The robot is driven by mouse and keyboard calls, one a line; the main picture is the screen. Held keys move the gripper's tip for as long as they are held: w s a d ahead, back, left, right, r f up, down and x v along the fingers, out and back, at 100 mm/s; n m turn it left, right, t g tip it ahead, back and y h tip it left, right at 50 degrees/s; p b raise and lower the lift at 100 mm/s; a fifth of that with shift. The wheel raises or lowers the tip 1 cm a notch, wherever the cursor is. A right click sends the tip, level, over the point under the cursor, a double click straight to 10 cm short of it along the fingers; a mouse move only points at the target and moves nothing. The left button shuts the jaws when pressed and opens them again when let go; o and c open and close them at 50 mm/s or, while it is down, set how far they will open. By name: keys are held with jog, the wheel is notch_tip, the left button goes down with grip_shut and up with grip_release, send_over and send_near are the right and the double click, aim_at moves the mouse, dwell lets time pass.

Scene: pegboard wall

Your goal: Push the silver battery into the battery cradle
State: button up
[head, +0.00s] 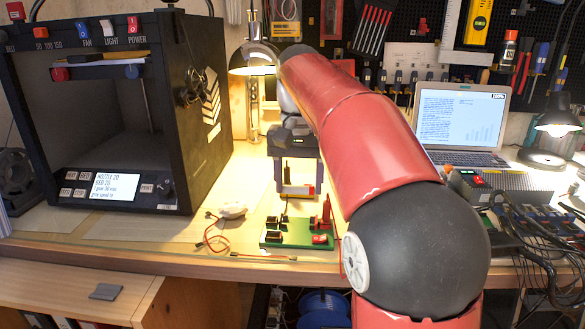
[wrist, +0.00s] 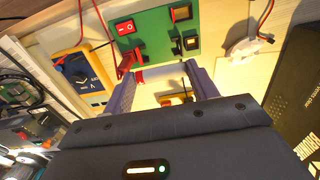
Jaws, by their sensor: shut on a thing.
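My gripper (head: 299,192) points down above the bench, behind the green board. Its fingers are shut on the silver battery (head: 296,190), which lies level across them with a red part at its right. The battery cradle seems to be the pair of black holders (head: 273,237) on the green board (head: 298,240); the black holders also show in the wrist view (wrist: 191,43). The battery is apart from them.
The board carries a red rocker switch (head: 320,239) and an upright red lever (head: 326,211). A white motor-like part (head: 232,210) with red wires lies to the left. A black printer (head: 110,110) stands left; a laptop (head: 460,122) and lamp (head: 255,62) stand behind.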

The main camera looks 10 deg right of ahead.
aim_at(299, 187)
jog(key=shift+f+b, duration=0.95)
jog(key=shift+f, duration=1.75)
jog(key=shift+s+f, duration=0.1)
jog(key=shift+f, duration=0.3)
jog(key=o, duration=1)
jog(key=shift+o, duration=0.2)
jog(key=shift+r+p, duration=0.15)
jog(key=shift+p, duration=0.15)
jog(key=shift+r+p, duration=0.75)
jog(key=shift+r, duration=1.65)
jog(key=shift+s, duration=0.1)
